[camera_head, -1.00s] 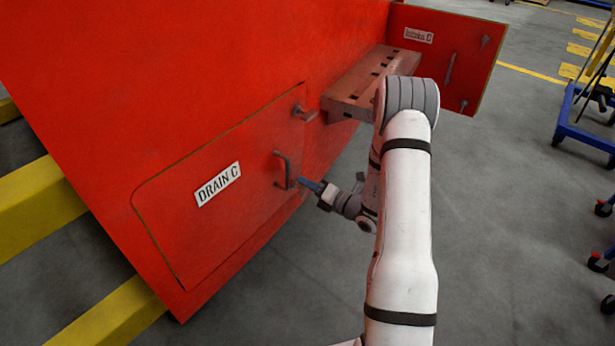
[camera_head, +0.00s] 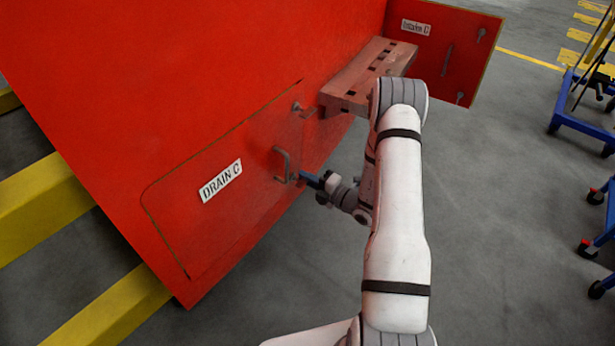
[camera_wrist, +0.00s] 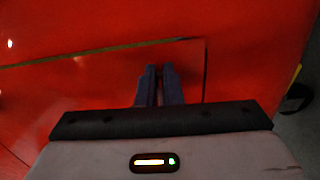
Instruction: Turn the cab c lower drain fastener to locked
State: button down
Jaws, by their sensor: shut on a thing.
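The red drain panel (camera_head: 235,215) carries a white "DRAIN C" label (camera_head: 220,181) and a grey bar handle (camera_head: 284,165). My gripper (camera_head: 308,179) reaches in from the right to the panel's lower right edge, just beside the handle. Its blue fingers are shut on the lower drain fastener, which they hide. In the wrist view, my gripper (camera_wrist: 159,70) has its fingers close together against the red surface, near the corner of the panel seam. I cannot make out the fastener's angle. The upper fastener (camera_head: 303,109) sticks out at the panel's upper right corner.
A red slotted step (camera_head: 350,92) juts out above my gripper, close to my arm. An open red door (camera_head: 455,50) stands beyond it. Yellow beams (camera_head: 50,200) lie at left. Blue carts (camera_head: 583,110) stand at right. The grey floor between is clear.

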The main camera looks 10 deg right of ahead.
dwell(0.3)
jog(key=c, duration=1.6)
grip_release()
jog(key=v, duration=0.7)
jog(key=shift+s+d, duration=0.25)
